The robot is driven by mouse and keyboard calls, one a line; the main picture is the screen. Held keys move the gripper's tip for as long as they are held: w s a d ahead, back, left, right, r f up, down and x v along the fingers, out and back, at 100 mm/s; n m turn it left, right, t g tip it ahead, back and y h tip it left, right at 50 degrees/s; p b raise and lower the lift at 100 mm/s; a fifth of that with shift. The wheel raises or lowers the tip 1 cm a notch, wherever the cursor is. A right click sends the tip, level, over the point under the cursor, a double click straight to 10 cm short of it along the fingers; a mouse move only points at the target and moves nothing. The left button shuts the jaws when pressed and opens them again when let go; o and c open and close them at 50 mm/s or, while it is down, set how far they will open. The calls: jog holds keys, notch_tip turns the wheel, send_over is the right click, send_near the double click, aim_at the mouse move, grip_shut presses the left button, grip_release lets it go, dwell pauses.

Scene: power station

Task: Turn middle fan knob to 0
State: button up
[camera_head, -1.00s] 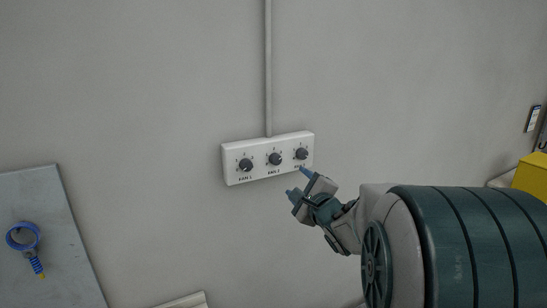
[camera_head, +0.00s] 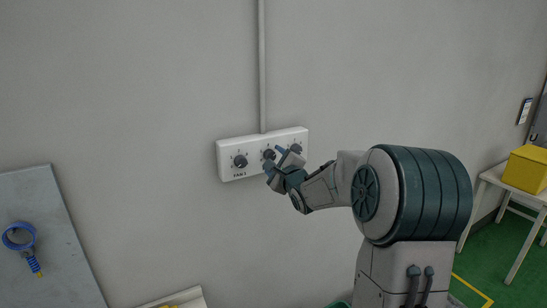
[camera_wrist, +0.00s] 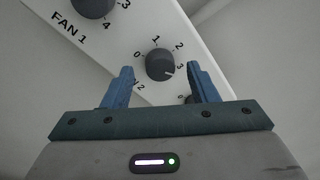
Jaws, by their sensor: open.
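The white fan panel (camera_head: 228,162) is fixed to the wall and carries three dark round knobs in a row. The middle fan knob (camera_head: 269,155) shows just past my fingertips. In the wrist view the middle knob (camera_wrist: 160,64) has its white pointer mark toward the 3, with 0, 1, 2 and 3 printed around it. My gripper (camera_head: 274,159) is open, with its blue fingers on either side of the middle knob in the wrist view (camera_wrist: 162,84). I cannot tell whether the fingers touch it. The lower part of its label is hidden by my gripper.
The FAN 1 knob (camera_head: 240,161) is to the left, and the right knob (camera_head: 296,149) is close beside my gripper. A conduit (camera_head: 262,70) rises from the panel. A grey board (camera_head: 40,215) stands at left. A yellow box (camera_head: 527,168) sits on a table at right.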

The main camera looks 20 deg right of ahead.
jog(key=shift+w, duration=0.75)
jog(key=shift+c, duration=0.3)
jog(key=c, duration=0.9)
